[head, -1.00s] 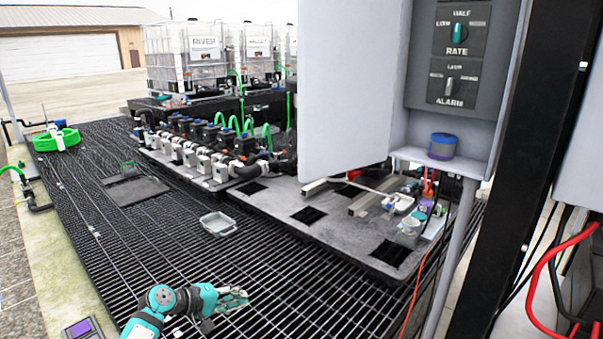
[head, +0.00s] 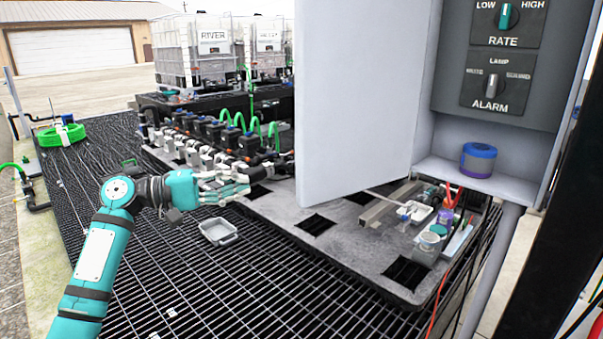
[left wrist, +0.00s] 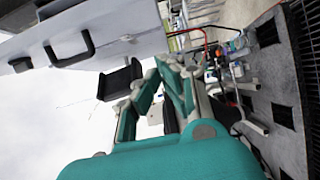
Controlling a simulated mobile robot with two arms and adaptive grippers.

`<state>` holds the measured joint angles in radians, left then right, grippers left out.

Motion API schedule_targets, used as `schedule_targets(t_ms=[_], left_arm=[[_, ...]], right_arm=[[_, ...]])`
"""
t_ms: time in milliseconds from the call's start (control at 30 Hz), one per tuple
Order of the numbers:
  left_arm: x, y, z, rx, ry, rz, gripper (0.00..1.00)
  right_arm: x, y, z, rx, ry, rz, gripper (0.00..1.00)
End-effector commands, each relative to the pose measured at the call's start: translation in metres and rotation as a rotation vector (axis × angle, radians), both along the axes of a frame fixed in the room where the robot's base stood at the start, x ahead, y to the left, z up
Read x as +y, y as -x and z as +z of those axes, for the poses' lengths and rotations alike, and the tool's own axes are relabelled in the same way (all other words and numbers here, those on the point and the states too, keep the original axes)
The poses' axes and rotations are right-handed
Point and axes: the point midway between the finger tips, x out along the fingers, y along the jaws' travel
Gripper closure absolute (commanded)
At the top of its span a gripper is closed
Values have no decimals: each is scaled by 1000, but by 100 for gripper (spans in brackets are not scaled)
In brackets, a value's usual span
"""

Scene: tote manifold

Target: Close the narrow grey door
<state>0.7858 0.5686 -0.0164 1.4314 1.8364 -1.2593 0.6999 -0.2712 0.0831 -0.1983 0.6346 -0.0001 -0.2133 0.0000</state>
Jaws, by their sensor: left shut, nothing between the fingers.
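The narrow grey door (head: 360,90) stands open to the left of the grey control cabinet (head: 508,145), its inner face towards the head camera. In the left wrist view, a grey panel (left wrist: 130,18) with a black handle (left wrist: 72,44) crosses the top left; it appears to be the door's outer face. My left gripper (head: 246,180) is shut and empty, left of the door's free edge in the head view and apart from it. Its fingers also show in the left wrist view (left wrist: 168,85). My right gripper is not in view.
A blue-lidded jar (head: 478,160) stands on the cabinet's shelf. Below the door is a grey platform (head: 270,215) with pipes and small containers. A grey tray (head: 218,232) lies on the black grating. A black post (head: 555,240) stands at the right.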

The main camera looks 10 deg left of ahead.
Motion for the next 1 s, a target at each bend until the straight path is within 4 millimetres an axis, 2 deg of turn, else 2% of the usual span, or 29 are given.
schedule_targets(t_ms=[67, 133, 333, 467, 567, 667, 833, 1000], left_arm=[[-1, 0, 2, -2, 0, -1, 100], [-4, -1, 3, -3, 1, -2, 100], [-29, -14, 5, -2, 2, -4, 100], [-55, -27, 6, 0, 3, -4, 100], [-74, -37, 6, -1, 3, -3, 100], [-91, -46, 6, -2, 2, -2, 100], [-106, -26, 3, -1, -2, -1, 100], [-114, -17, 1, 0, 0, 0, 100]], right_arm=[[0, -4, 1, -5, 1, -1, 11], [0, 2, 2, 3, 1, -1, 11], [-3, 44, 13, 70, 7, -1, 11], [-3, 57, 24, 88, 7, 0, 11], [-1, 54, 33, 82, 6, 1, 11], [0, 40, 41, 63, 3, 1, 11], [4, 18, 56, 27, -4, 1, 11], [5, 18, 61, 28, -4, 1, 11]])
